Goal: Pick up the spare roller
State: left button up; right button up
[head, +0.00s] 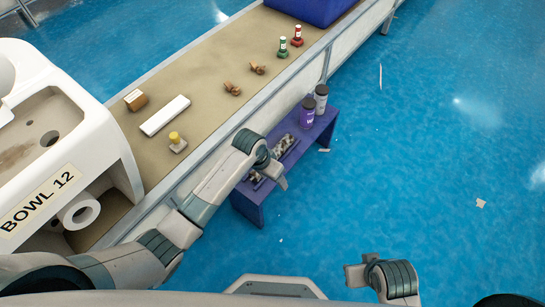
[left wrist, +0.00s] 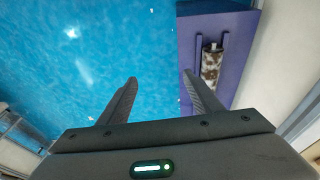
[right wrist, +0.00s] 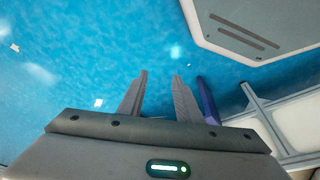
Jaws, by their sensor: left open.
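A mottled brown-and-white cylinder, which looks like the spare roller (left wrist: 212,62), lies between two dark rails on the purple bench in the left wrist view. In the head view, the roller (head: 285,144) is partly hidden by my left gripper (head: 276,172), which hangs over the bench. In the left wrist view, my left gripper (left wrist: 160,78) has its fingers apart and empty, mostly over blue floor, with the roller right of the right finger. My right gripper (head: 358,275) is low over the floor, away from the bench; in the right wrist view its fingers (right wrist: 160,76) are apart and empty.
The purple bench (head: 248,207) stands beside the conveyor (head: 190,83) and holds two lidded canisters (head: 307,112). Several small items lie on the belt. The blue floor (head: 430,150) to the right is mostly clear.

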pick_arm(q)
jog(key=w+a+r+y, duration=0.1)
jog(key=w+r, duration=0.1)
jog(key=w, duration=0.5)
jog(key=w+a+r+y, duration=0.1)
jog(key=w+a+r, duration=0.1)
jog(key=w, duration=0.6)
jog(key=shift+w+r, duration=0.3)
jog(key=shift+r, duration=0.1)
pick_arm(e)
jog(key=f, duration=0.3)
jog(key=shift+s+a+f, duration=0.1)
jog(key=shift+a+f, duration=0.1)
jog(key=shift+f, duration=0.05)
pick_arm(q)
jog(key=shift+f, duration=0.1)
